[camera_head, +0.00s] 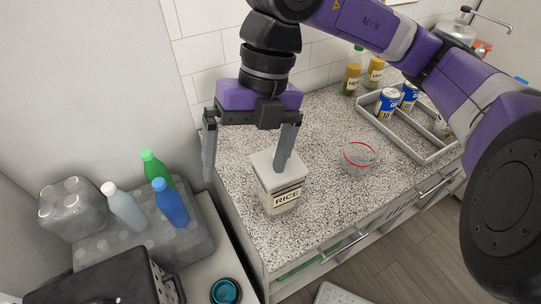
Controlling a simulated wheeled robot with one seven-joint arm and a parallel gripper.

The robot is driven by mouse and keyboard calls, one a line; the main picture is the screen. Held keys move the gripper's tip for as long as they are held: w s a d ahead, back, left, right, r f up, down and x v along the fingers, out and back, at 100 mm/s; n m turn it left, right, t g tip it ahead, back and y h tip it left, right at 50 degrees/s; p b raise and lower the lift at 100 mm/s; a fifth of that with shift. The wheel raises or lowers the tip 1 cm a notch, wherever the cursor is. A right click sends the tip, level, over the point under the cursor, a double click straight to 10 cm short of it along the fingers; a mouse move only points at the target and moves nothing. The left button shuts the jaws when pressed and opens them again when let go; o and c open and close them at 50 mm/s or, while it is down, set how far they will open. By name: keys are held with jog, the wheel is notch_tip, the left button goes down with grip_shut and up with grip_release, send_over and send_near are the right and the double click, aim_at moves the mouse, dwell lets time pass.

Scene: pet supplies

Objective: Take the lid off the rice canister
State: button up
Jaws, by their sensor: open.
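The rice canister (279,202) stands upright on the speckled counter near its left end, with a "RICE" label on its front. Its pale square lid (272,169) is on top. My gripper (247,174) points down with its fingers spread wide and nothing between them. The right finger overlaps the lid in the picture; I cannot tell whether it touches. The left finger hangs left of the canister, near the counter's left edge.
A glass bowl with a red rim (359,157) stands right of the canister. A grey rack (410,135) holds blue cans (388,102). Oil bottles (353,73) stand by the wall. Bottles (171,205) sit on a lower grey stack at left. The counter between canister and bowl is clear.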

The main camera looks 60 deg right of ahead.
jog(key=d+m+h, duration=0.1)
jog(key=d, duration=0.2)
jog(key=s+d+h, duration=0.1)
jog(key=d, duration=0.2)
jog(key=d+m+h, duration=0.1)
jog(key=d, duration=0.2)
jog(key=shift+s+d+f+m+g+h, duration=0.2)
jog(key=shift+m+g+h, duration=0.1)
jog(key=shift+g+h, duration=0.1)
jog(key=shift+d+f, duration=0.1)
jog(key=shift+f, duration=0.1)
jog(key=shift+w+f+p, duration=0.2)
jog(key=shift+f+p, duration=0.95)
jog(key=shift+f, duration=2.4)
jog(key=c, duration=1)
jog(key=shift+o, duration=0.2)
jog(key=shift+d+r, duration=0.1)
